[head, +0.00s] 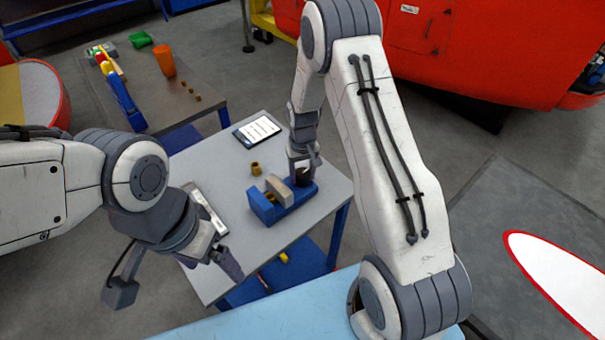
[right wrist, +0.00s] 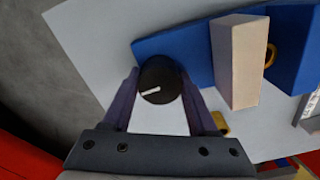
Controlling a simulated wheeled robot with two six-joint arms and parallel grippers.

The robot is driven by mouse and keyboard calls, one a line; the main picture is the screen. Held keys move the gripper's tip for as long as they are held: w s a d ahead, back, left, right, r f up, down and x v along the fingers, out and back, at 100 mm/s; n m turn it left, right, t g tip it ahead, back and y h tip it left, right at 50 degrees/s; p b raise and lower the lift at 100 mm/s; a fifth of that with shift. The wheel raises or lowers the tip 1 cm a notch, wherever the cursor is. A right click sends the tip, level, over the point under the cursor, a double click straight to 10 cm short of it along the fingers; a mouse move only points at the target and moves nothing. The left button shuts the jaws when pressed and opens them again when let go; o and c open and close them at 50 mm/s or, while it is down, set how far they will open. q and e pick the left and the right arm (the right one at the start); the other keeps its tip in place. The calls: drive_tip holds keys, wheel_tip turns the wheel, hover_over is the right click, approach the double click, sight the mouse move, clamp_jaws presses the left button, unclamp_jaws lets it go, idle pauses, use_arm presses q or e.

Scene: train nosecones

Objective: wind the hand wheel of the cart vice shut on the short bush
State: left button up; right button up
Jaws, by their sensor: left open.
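The blue cart vice (head: 264,209) sits on the grey cart top, with a pale sliding jaw (right wrist: 238,62). A brass bush (right wrist: 270,55) shows in the gap between the pale jaw and the blue fixed jaw, partly hidden. The black hand wheel (right wrist: 158,82), with a white mark, is at the vice's end. My right gripper (right wrist: 160,78) reaches down with one finger on each side of the wheel, seemingly touching it; it also shows in the head view (head: 302,173). My left gripper (head: 228,262) is open and empty by the cart's front left edge, away from the vice.
Another brass bush (head: 255,168) stands on the cart behind the vice. A tablet with a list (head: 257,131) lies at the back, and a grey metal strip (head: 208,208) at the left. A second table (head: 185,108) holds an orange cup (head: 164,61) and several small parts.

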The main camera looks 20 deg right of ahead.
sight(302, 173)
drive_tip(key=shift+m+b, duration=0.35)
drive_tip(key=shift+m, duration=0.55)
drive_tip(key=o, duration=1.4)
drive_tip(key=shift+c, duration=0.2)
drive_tip(key=shift+r, duration=0.15)
wheel_tip(302, 173, up, 10)
drive_tip(key=shift+r+b, duration=0.15)
drive_tip(key=shift+b, duration=1)
